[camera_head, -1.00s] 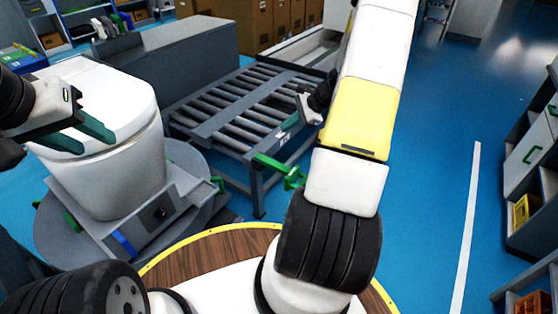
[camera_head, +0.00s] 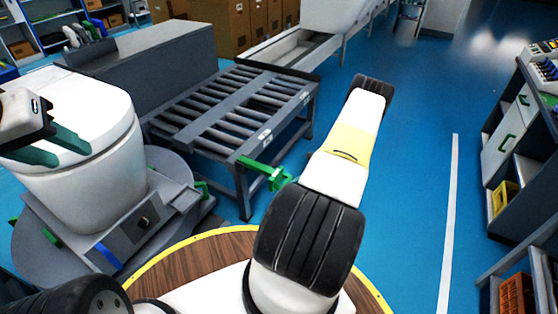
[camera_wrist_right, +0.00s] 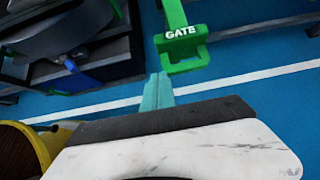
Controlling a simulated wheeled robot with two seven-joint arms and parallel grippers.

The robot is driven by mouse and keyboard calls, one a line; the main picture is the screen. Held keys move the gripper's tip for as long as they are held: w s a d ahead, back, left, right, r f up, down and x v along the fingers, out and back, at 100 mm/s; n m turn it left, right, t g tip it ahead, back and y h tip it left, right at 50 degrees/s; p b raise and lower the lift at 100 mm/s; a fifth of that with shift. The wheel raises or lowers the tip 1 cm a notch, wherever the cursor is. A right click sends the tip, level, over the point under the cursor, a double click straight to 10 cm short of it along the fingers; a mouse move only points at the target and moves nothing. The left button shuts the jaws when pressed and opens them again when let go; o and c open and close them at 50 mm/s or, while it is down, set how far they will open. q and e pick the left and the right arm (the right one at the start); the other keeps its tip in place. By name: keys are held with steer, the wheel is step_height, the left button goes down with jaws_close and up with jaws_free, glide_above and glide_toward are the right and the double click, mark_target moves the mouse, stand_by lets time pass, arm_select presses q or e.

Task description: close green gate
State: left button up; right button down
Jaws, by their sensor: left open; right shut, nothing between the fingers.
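The green gate (camera_head: 264,172) is a bar on the near right corner of the roller conveyor (camera_head: 225,115), sticking out toward my right arm. In the right wrist view the gate (camera_wrist_right: 182,44) has a square end lettered GATE. My right gripper (camera_wrist_right: 157,90) is shut and empty, its teal fingertips just below the gate's end in that picture; I cannot tell whether they touch it. In the head view this gripper is hidden. My left gripper (camera_head: 55,150) is open and empty in front of the white toilet (camera_head: 95,165).
The toilet stands on a grey round platform (camera_head: 40,260) with green and blue tabs. Shelves with a yellow bin (camera_head: 505,196) and an orange crate (camera_head: 516,297) line the right side. Blue floor (camera_head: 405,140) is free between the conveyor and these shelves.

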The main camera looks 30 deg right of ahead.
mark_target(273, 183)
steer(key=w+a+f, duration=0.2)
steer(key=w, duration=0.1)
steer(key=w+a+f, duration=0.1)
steer(key=w, duration=0.1)
steer(key=shift+w+a, duration=0.15)
steer(key=shift+a, duration=0.15)
steer(key=shift+w+a, duration=0.25)
steer(key=shift+w, duration=0.1)
steer(key=w+a, duration=0.9)
steer(key=w, duration=0.4)
steer(key=shift+w+r, duration=0.1)
steer(key=shift+d, duration=0.1)
